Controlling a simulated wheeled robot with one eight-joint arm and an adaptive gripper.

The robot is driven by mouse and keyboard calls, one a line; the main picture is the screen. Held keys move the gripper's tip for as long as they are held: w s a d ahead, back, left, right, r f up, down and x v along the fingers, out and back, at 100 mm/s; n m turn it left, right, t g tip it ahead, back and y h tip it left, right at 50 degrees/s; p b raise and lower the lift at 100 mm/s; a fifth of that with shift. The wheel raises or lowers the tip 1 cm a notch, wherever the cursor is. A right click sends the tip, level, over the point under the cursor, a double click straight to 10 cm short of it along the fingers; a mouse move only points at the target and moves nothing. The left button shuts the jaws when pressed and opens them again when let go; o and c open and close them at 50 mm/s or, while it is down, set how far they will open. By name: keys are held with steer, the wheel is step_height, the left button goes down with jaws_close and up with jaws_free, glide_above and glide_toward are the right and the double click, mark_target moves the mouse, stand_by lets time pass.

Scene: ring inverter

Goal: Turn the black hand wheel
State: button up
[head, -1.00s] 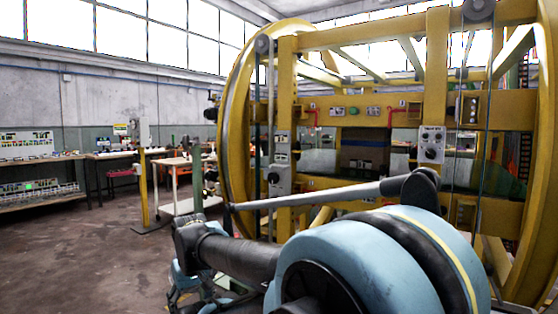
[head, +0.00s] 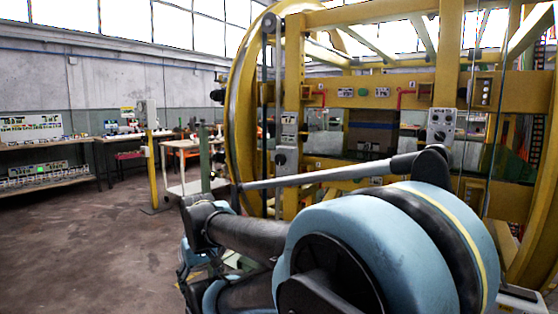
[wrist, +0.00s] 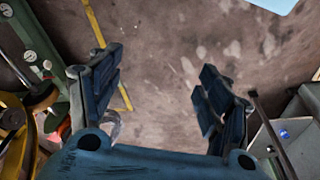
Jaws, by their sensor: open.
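My gripper (wrist: 160,72) is open and empty in the wrist view, its two blue-black fingers spread over bare floor. At the left edge of that view is a dark round part (wrist: 12,118) beside yellow pieces. It is cut off by the frame, and I cannot tell whether it is the black hand wheel. In the head view, the big yellow ring frame (head: 240,110) stands behind my arm. Small dark fittings on it, such as a knob on a grey box (head: 286,160), are too small to identify as the wheel. My arm hides the frame's lower part.
A green post (wrist: 38,35) with round fittings stands left of my gripper, and a grey box (wrist: 285,140) is at the right. A white cart (head: 185,160) and workbenches (head: 50,178) stand further back. The floor (head: 90,240) at the left is open.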

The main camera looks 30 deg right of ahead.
mark_target(279, 160)
stand_by(0.5)
steer(key=w+d+r+n+t+h, duration=0.2)
steer(key=w+d+r+n+h, duration=0.5)
steer(key=w+d, duration=0.45)
steer(key=w+d+r+n+t+h, duration=0.1)
steer(key=w+d+r+n+h, duration=0.3)
steer(key=w+d+r+n, duration=0.6)
steer(key=w+d+r+n+t+h, duration=0.2)
steer(key=w+d+r+n+h, duration=0.4)
steer(key=w+d, duration=0.75)
steer(key=x, duration=1.7)
steer(key=shift+s+d+f, duration=0.25)
steer(key=shift+d+f, duration=0.15)
steer(key=shift+d, duration=0.1)
steer(key=shift+c, duration=0.5)
steer(key=c, duration=1)
